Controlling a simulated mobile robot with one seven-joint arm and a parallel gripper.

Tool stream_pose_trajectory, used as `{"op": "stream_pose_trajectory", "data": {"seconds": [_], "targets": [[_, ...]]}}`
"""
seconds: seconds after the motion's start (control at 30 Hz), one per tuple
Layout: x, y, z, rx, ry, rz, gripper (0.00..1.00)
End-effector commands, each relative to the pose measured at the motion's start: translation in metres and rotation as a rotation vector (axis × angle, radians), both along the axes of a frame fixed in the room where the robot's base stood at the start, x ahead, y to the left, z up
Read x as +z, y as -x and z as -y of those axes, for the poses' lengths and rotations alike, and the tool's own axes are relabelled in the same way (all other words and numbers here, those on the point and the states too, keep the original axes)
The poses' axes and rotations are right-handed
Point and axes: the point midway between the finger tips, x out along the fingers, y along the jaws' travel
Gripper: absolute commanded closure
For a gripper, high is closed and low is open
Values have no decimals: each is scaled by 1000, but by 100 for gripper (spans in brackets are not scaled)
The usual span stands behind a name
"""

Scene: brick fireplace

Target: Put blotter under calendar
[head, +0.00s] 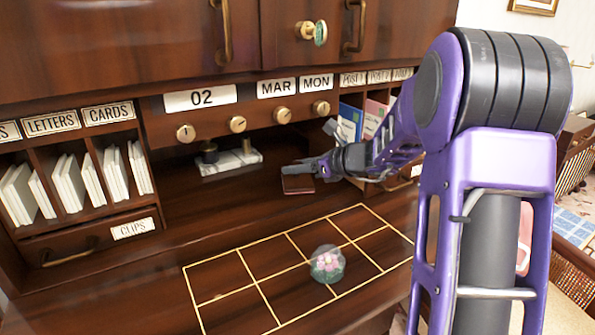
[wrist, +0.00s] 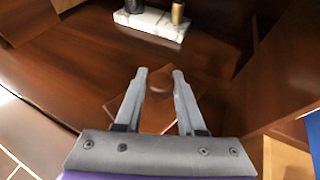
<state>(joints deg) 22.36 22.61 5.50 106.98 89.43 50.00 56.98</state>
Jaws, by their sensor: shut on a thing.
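The blotter (head: 297,185) is a small reddish-brown block at the right part of the desk recess. In the wrist view its dark round knob (wrist: 159,83) sits between the fingertips of my gripper (wrist: 161,76), which is shut on it. My gripper (head: 300,168) comes in from the right in the head view. I cannot tell whether the blotter touches the desk. The calendar (head: 250,110) is a wooden panel with "02", "MAR" and "MON" plates above several brass knobs. It spans the top of the recess, to the upper left of the blotter.
A white marble stand (head: 230,161) with dark and brass pieces is in the recess below "02". A glass paperweight with pink flowers (head: 327,263) stands on the gold-lined desktop grid. Card slots (head: 92,180) are at left, folder slots (head: 350,118) at right.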

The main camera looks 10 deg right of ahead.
Motion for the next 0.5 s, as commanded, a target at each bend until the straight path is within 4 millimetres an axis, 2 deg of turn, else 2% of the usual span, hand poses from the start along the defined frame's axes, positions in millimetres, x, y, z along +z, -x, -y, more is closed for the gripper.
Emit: {"op": "stream_pose_trajectory", "data": {"seconds": [0.27,0.3,0.43,0.5], "targets": [[-4,0,0,0,-1,1,100],[-3,0,0,0,0,0,56],[-2,0,0,0,0,0,33],[-2,0,0,0,0,0,32]]}}
